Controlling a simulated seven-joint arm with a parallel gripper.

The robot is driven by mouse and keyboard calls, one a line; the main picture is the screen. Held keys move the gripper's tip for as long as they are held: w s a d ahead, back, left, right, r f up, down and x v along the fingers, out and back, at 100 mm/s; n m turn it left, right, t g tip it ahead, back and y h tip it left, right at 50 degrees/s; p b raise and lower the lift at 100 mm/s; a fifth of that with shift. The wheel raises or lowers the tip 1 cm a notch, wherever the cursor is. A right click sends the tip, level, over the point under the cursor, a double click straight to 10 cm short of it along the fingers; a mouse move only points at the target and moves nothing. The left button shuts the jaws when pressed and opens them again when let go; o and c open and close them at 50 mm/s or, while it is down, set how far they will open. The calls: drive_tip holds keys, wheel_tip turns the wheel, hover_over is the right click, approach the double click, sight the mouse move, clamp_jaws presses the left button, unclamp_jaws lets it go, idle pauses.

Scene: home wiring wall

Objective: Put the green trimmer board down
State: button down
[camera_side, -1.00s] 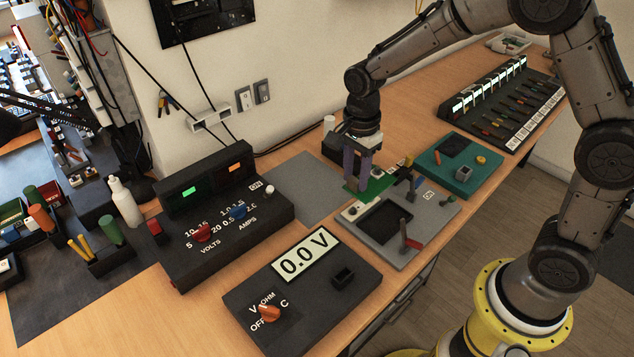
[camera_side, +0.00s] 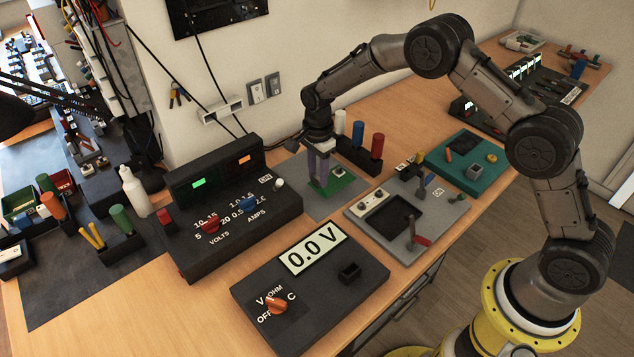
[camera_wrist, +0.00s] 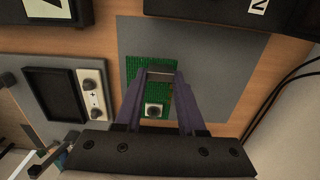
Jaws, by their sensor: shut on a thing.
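The green trimmer board (camera_side: 338,186) is at the grey mat (camera_side: 290,178) between the black power supply and the grey fixture. My gripper (camera_side: 318,184) points down over it, with its purple fingers shut on a small part of the board. The fingertips (camera_wrist: 161,74) meet at the board's middle. I cannot tell whether the board touches the mat.
The power supply (camera_side: 228,228) stands left of the mat. The grey fixture (camera_side: 440,212) with an empty dark recess is to the right. A black rack with white, blue and red cylinders (camera_side: 358,152) stands behind. The multimeter (camera_side: 310,290) reads 0.0 V in front.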

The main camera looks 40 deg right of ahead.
sight(317, 183)
drive_tip(key=shift+w+f, duration=0.2)
drive_tip(key=shift+f, duration=1.55)
drive_tip(key=shift+f, duration=0.2)
drive_tip(key=c, duration=0.5)
unclamp_jaws()
drive_tip(key=shift+r, duration=0.15)
